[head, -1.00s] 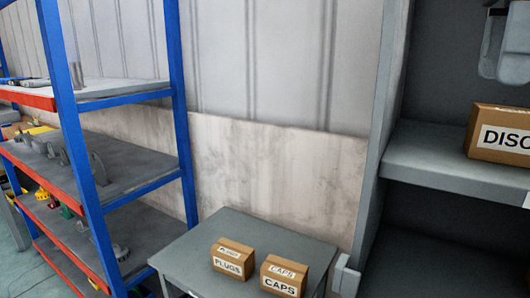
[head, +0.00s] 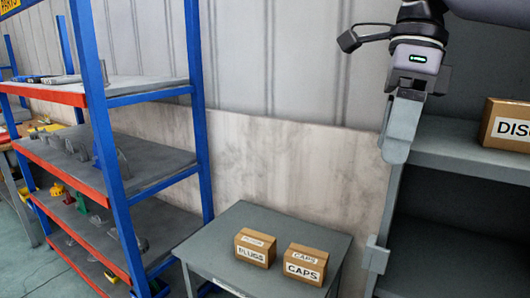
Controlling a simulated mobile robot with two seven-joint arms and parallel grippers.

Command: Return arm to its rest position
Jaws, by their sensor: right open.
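My right gripper (head: 398,128) hangs at the upper right of the head view, fingers pointing down, in front of the grey cabinet's left edge. It is open, and nothing shows between its fingers; one finger largely covers the other from this angle. My right arm comes in from the upper right edge. My left gripper is not in view.
A grey table (head: 210,250) carries a PLUGS box (head: 255,248) and a CAPS box (head: 305,264). A grey cabinet shelf (head: 450,155) holds a DISC box (head: 507,125) at right. A blue and red rack (head: 117,190) with metal parts stands left. The wall between is bare.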

